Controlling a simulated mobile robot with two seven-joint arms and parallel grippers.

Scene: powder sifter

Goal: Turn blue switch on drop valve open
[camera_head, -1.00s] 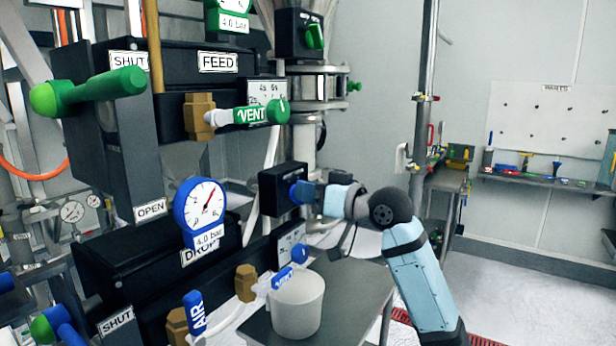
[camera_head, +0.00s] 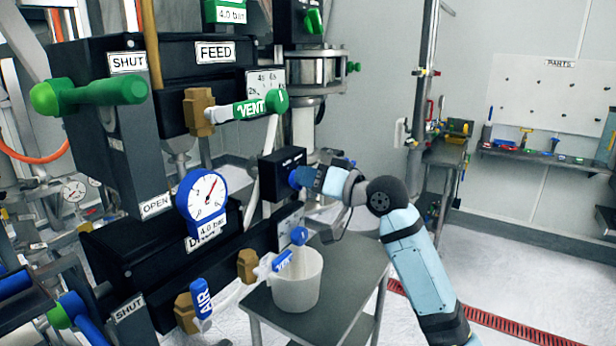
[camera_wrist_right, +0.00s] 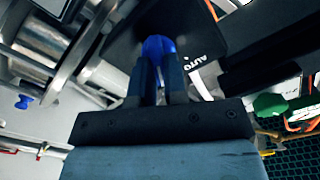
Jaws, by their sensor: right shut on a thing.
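The blue switch (camera_head: 293,179) sits on the front of a small black box (camera_head: 272,180), behind the white bucket in the head view. In the right wrist view the blue switch (camera_wrist_right: 158,46) stands between the fingers, beside a plate lettered AUTO. My right gripper (camera_head: 300,177) is shut on this switch, and its fingers (camera_wrist_right: 159,72) clasp it from both sides. The fingers hide part of the switch, so its exact setting cannot be read. The DROP valve body (camera_head: 145,262) is the lower black block, its label partly covered by the blue gauge. My left gripper is out of view.
A blue gauge (camera_head: 203,199), the blue AIR handle (camera_head: 201,298) and green VENT handle (camera_head: 258,108) stick out at left. A white bucket (camera_head: 297,284) stands on a grey table (camera_head: 345,290) below my right arm. The floor at right is clear.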

